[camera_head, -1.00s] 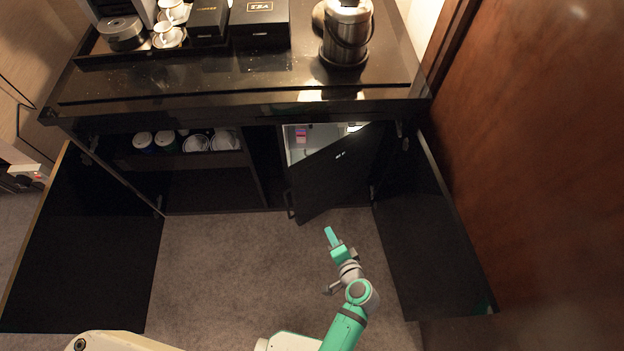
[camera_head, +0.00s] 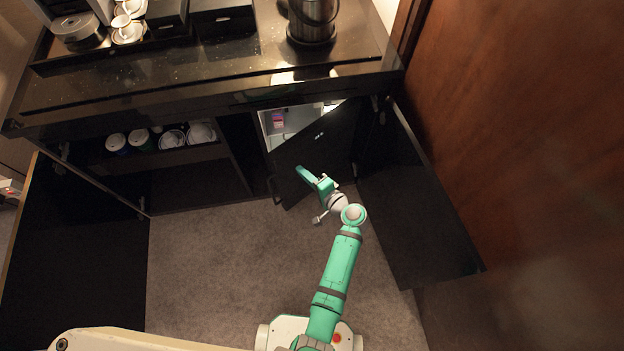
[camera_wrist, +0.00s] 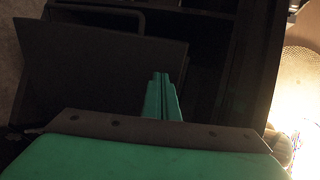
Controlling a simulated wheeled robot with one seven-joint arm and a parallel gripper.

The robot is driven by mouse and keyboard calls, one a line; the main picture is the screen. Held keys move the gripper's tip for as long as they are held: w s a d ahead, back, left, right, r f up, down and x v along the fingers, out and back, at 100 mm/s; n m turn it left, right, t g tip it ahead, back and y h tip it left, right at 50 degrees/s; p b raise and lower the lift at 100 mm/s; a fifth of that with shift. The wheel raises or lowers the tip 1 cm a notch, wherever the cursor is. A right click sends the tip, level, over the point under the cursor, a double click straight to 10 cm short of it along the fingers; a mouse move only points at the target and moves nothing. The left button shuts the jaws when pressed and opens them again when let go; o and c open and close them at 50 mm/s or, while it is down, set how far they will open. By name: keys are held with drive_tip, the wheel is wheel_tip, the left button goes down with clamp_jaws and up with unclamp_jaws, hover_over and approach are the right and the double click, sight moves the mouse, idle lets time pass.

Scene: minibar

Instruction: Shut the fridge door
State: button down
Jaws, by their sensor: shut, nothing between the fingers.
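The fridge door (camera_head: 318,147) is a black panel standing partly open inside the right part of the cabinet. Its hinge side is at the right, and the lit white fridge interior (camera_head: 290,119) shows above and behind it. My gripper (camera_head: 301,172) is shut and empty, in front of the door's lower left part in the head view. Whether it touches the door I cannot tell. In the wrist view the shut fingers (camera_wrist: 161,84) point towards a dark panel (camera_wrist: 100,70), which appears to be the fridge door.
Cups and cans fill a shelf on the left. The counter (camera_head: 200,75) overhangs the cabinet, beside a wooden wall (camera_head: 530,130).

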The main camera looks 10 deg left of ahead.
sight(287, 157)
drive_tip(key=x, duration=0.3)
drive_tip(key=r+x, duration=0.1)
drive_tip(key=x, duration=0.1)
drive_tip(key=shift+w+a+f, duration=0.1)
drive_tip(key=shift+w+a, duration=0.2)
drive_tip(key=shift+w, duration=0.1)
